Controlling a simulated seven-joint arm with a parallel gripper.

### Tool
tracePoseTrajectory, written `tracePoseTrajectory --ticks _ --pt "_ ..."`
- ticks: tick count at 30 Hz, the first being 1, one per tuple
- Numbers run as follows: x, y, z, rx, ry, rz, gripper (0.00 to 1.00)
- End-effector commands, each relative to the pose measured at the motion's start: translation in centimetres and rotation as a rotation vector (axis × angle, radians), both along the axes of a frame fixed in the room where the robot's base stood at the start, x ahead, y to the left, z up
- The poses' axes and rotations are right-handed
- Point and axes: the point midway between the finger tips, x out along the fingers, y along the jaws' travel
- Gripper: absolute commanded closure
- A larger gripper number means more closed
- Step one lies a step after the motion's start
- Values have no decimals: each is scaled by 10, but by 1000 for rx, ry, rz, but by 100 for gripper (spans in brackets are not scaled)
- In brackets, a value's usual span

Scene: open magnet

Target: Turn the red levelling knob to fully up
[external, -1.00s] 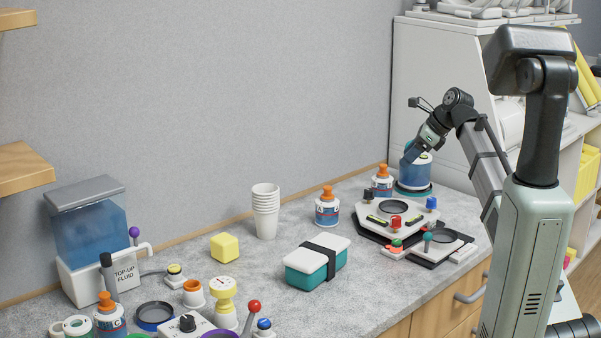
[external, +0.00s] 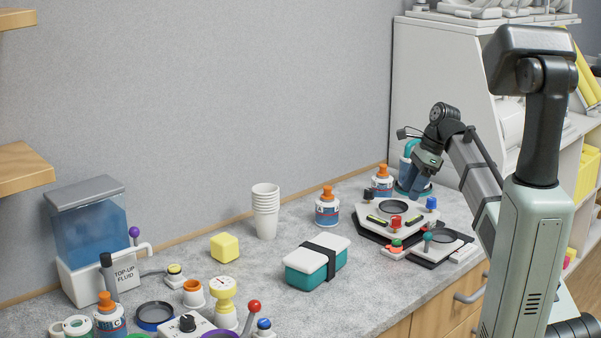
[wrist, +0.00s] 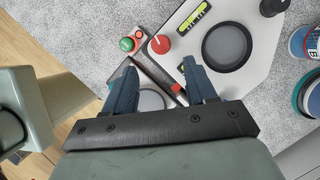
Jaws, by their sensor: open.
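The red levelling knob (external: 396,221) stands at the front corner of a white levelling plate (external: 372,222). In the wrist view, the red knob (wrist: 160,44) has a pale pointer line and lies just beyond my fingertips. My gripper (external: 418,188) is above the back of the plate, fingers pointing down. In the wrist view, my gripper (wrist: 160,75) is open, with nothing held between its blue fingers. The plate also carries a blue knob (external: 431,203), a dark knob (external: 368,194), yellow-green vials (wrist: 194,17) and a round dark dish (wrist: 226,45).
A small box with green and red buttons (external: 397,243) and a dark-based device with a teal-topped lever (external: 427,237) stand close in front.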

Motion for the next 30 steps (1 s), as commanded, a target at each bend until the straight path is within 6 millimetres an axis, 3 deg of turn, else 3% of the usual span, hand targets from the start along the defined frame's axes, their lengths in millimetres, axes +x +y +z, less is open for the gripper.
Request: tracePoseTrajectory --ticks 9,15,30 --pt "-5 20 -50 0 0 0 44" --pt "-6 29 -71 0 -1 -1 44" --pt "-6 33 -81 0 -1 -2 44"
